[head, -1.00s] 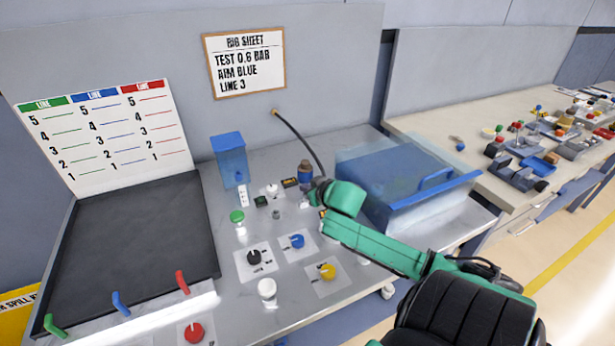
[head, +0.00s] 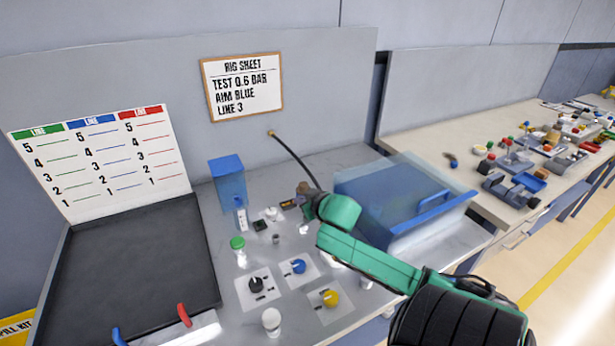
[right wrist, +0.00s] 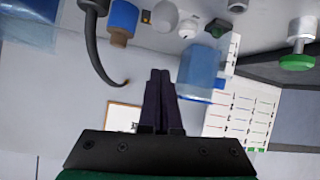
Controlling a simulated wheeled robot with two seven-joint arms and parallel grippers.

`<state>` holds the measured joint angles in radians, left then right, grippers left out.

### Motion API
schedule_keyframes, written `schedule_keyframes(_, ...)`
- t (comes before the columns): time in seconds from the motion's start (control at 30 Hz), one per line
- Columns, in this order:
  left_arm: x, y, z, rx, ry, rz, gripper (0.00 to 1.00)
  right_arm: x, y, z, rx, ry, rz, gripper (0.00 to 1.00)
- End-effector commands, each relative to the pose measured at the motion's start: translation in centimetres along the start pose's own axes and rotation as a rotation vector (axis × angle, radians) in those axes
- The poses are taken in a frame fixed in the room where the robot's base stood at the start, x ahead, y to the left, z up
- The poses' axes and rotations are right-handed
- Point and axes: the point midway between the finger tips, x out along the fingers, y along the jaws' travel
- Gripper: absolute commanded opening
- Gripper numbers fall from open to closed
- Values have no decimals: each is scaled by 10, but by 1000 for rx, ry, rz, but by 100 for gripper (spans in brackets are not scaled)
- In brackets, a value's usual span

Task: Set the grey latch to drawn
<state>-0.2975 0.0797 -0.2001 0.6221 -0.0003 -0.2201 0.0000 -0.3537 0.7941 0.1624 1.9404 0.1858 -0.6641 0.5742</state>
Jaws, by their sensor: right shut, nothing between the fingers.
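I cannot pick out the grey latch for sure in either view. A small grey post (head: 276,239) stands on the bench in the head view, but I cannot tell if it is the latch. My right gripper (head: 308,198) is over the back of the bench, left of the blue-lidded clear box, and its wrist hides part of the bench there. In the right wrist view the fingers (right wrist: 160,80) are together and empty. A blue and brown bottle (right wrist: 122,22) shows beyond them. My left gripper is out of view.
A dark hose (head: 295,155) curves from the wall down to the gripper area. The blue-lidded clear box (head: 395,185) stands close on the right.

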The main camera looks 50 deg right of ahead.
Motion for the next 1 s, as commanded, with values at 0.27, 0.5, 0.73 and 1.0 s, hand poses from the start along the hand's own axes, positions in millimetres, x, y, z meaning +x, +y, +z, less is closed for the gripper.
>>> schedule_keyframes(0.27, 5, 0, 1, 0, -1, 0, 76, -60, 0, 1, 0, -3, -1, 0)
schedule_keyframes(0.5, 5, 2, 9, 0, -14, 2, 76, -79, 0, -1, -2, -3, 0, 0)
schedule_keyframes(0.73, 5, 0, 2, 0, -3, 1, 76, -79, 0, -1, -2, -2, 0, 0)
schedule_keyframes(1.0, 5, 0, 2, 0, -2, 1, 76, -79, 0, -1, -1, -2, 0, 0)
